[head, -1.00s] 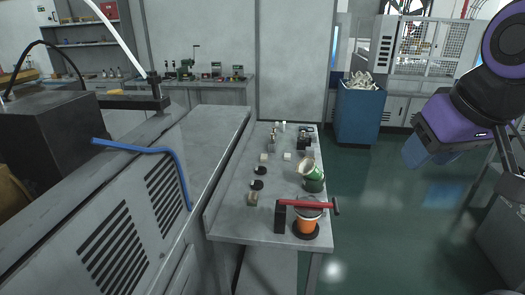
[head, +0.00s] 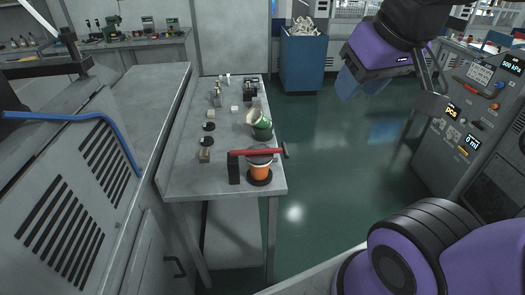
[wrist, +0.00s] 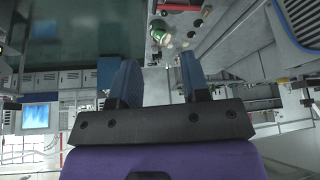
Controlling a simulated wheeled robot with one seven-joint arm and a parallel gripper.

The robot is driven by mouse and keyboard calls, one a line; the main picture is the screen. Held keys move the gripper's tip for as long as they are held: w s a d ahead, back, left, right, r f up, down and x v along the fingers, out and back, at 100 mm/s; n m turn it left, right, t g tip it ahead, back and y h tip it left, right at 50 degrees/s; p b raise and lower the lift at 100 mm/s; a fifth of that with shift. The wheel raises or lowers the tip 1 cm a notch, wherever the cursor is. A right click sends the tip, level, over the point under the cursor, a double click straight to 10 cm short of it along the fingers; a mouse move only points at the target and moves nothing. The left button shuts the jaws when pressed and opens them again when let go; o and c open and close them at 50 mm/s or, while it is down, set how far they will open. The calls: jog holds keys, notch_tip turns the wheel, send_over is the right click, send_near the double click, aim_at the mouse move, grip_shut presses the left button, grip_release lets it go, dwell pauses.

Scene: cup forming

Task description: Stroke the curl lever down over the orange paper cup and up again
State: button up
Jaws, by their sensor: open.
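The orange paper cup (head: 260,170) stands upright on a dark round base at the near right end of the narrow bench. The red curl lever (head: 262,152) lies roughly level across the cup's top, running from a black post (head: 234,169) on the left to a dark end beyond the cup on the right. My gripper (head: 352,90) is empty in the air, right of and farther back than the bench. In the wrist view my gripper's two blue fingers (wrist: 158,80) stand apart with nothing between them.
Green cups (head: 261,122) and a white cup (head: 251,117) stand behind the lever, with dark discs and small blocks (head: 205,155) to their left. A blue bin (head: 303,62) stands behind on the floor. A control panel (head: 470,110) is at the right. The floor right of the bench is clear.

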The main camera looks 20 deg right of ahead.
jog(key=w+f+m+g+y, duration=0.3)
jog(key=w+f+m+g, duration=0.15)
jog(key=w+m, duration=0.4)
jog(key=m+y, duration=0.9)
jog(key=m, duration=1.1)
send_near(279, 152)
jog(key=s+a+r, duration=0.4)
jog(key=s+r, duration=0.1)
jog(key=r, duration=0.3)
jog(key=w+d+f+m+t+y, duration=0.35)
jog(key=d+f+m, duration=0.25)
jog(key=f+m, duration=0.5)
jog(key=shift+t+h, duration=0.25)
jog(key=shift+t, duration=0.05)
jog(key=x, duration=1)
jog(key=shift+a+f, duration=0.3)
jog(key=shift+a, duration=0.05)
grip_shut()
